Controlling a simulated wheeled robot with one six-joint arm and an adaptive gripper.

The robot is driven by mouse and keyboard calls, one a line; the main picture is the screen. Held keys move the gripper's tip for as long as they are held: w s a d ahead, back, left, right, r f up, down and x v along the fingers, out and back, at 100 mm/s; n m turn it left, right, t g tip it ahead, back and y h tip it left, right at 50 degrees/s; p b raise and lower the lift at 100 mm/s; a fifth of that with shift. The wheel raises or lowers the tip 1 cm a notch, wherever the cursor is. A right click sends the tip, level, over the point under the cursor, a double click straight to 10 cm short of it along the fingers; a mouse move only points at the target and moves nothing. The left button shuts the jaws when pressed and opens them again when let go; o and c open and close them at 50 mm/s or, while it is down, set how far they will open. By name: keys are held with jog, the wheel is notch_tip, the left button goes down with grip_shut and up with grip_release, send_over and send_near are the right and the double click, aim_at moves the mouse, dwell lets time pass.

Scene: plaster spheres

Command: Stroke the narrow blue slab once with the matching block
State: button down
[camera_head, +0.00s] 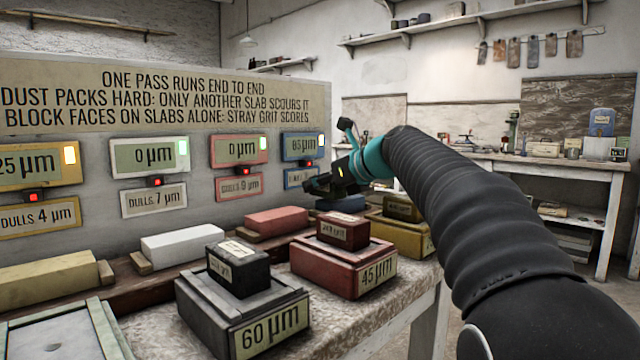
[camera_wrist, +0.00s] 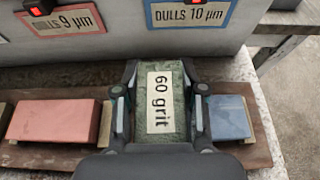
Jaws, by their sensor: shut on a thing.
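My gripper (camera_wrist: 160,110) is shut on a dark green block (camera_wrist: 177,100) whose white label reads "60 grit". In the head view my gripper (camera_head: 332,180) is at the far end of the slab row, close over the blue slab (camera_head: 343,203). In the wrist view the blue slab (camera_wrist: 231,117) shows to the right of the block, its left part hidden by my right finger. I cannot tell whether the block touches the slab or how much it covers. The blue-framed display (camera_head: 303,146) above seems to read 85 µm.
A red slab (camera_wrist: 53,119) lies left on the same wooden board. White (camera_head: 183,243) and yellow (camera_head: 48,279) slabs stand nearer. Boxes marked 60 µm (camera_head: 270,327) and 45 µm (camera_head: 378,270) carry blocks in front. A yellow box (camera_head: 417,240) stands right. The sign panel (camera_head: 200,95) rises behind.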

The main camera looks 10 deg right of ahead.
jog(key=shift+f, duration=0.5)
dwell(0.6)
jog(key=shift+w+d+p, duration=0.25)
jog(key=shift+d+p, duration=0.25)
jog(key=shift+w+d+p, duration=0.2)
jog(key=shift+d+p, duration=0.25)
jog(key=shift+w+d, duration=0.1)
jog(key=shift+w+d+p, duration=0.25)
jog(key=shift+d+p, duration=0.05)
jog(key=shift+p, duration=0.25)
jog(key=shift+w+d+p, duration=0.3)
jog(key=shift+d+p, duration=0.1)
jog(key=shift+p, duration=0.15)
